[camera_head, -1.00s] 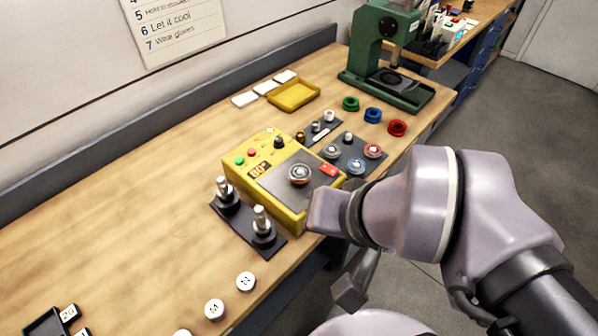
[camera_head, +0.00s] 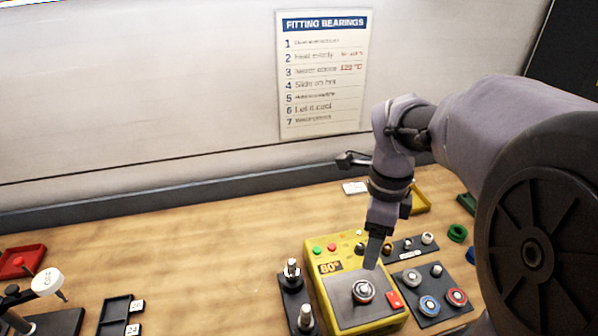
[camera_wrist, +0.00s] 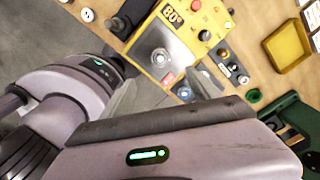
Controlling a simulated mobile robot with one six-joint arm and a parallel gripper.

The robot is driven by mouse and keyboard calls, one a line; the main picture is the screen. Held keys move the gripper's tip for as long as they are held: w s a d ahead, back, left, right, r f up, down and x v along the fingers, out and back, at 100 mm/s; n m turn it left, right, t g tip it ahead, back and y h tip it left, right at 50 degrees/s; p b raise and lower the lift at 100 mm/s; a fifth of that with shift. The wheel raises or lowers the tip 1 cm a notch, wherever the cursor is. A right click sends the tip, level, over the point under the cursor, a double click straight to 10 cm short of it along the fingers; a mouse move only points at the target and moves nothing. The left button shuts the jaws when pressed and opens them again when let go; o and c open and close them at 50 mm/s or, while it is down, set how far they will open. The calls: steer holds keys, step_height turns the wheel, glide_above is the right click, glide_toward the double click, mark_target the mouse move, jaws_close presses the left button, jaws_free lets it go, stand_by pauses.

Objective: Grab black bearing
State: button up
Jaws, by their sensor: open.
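A silver bearing with a dark rim (camera_head: 411,278), apparently the black one, lies on the dark mat (camera_head: 468,277) right of the yellow heater. A blue-ringed bearing (camera_head: 429,306) and a red-ringed one (camera_head: 456,297) lie beside it. Another bearing (camera_head: 362,290) with a reddish rim sits on the heater plate; it also shows in the wrist view (camera_wrist: 159,57). My gripper (camera_head: 372,262) points down above the heater's back right, left of the mat. In the wrist view its jaws (camera_wrist: 160,92) are apart and empty. The dark-rimmed bearing is not clear there.
The yellow heater (camera_head: 318,277) reads 80°. Two upright shafts (camera_head: 292,272) stand on a dark base to its left. Small parts lie on a strip (camera_head: 405,245) behind the mat. A green ring (camera_head: 457,233) and yellow tray (camera_head: 421,199) are farther back. The bench's left middle is clear.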

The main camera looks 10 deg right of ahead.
steer(key=b, duration=0.4)
glide_above(364, 289)
steer(key=f, duration=1.1)
steer(key=shift+a, duration=0.4)
steer(key=f, duration=0.1)
steer(key=f+b, duration=0.1)
steer(key=f, duration=0.1)
steer(key=f+b, duration=0.1)
steer(key=f, duration=0.1)
steer(key=shift+d+f, duration=0.15)
steer(key=shift+d, duration=0.25)
jaws_close()
